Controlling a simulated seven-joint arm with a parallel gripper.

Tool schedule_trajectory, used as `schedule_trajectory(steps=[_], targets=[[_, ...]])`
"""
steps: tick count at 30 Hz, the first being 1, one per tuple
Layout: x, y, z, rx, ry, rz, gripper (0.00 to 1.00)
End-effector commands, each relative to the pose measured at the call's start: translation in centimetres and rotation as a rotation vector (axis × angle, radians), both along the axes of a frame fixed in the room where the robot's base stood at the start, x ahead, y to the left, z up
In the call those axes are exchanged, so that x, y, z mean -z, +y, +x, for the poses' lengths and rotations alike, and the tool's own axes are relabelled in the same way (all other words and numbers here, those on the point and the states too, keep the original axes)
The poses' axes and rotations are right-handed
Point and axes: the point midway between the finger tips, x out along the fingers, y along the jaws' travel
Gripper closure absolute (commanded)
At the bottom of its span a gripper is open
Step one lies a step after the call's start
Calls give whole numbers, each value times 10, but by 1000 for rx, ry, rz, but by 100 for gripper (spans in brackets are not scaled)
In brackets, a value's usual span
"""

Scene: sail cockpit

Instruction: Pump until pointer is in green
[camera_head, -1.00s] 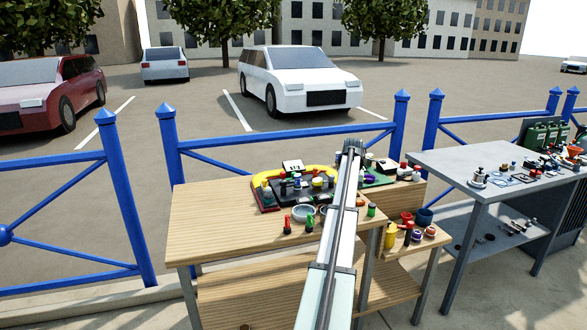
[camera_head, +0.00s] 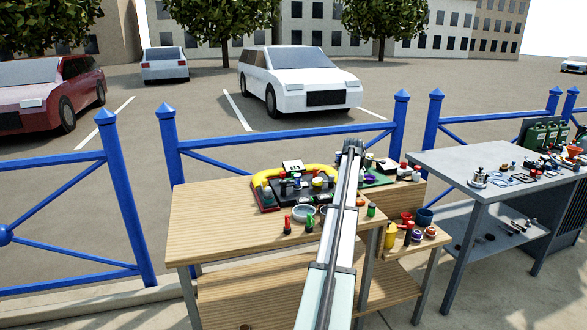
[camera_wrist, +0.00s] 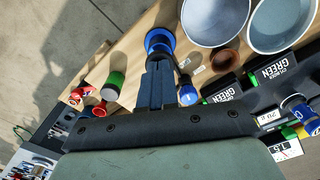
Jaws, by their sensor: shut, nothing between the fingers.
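My gripper (camera_wrist: 156,85) is shut and empty in the wrist view, its fingertips pointing at a round blue knob-like part (camera_wrist: 160,41). The tips are close to that part or touching it; I cannot tell which. In the head view my arm reaches over the wooden table to a dark gripper end (camera_head: 352,147). Two dark labels reading "GREEN" (camera_wrist: 271,72) lie to the right in the wrist view. I cannot make out a gauge pointer in either view, nor tell for certain which part is the pump.
Two round grey bowls (camera_wrist: 214,20) lie right of the fingers. A smaller blue-capped part (camera_wrist: 187,94) is close beside the fingers. The wooden table (camera_head: 215,220) has bare room at its left.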

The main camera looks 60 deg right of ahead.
Motion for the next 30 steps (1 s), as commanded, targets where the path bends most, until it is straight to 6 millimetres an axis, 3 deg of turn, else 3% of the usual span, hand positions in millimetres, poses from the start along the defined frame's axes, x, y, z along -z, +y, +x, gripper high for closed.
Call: schedule_trajectory(steps=[17,30], targets=[[-2,0,0,0,0,0,100],[10,0,0,0,0,1,100]])
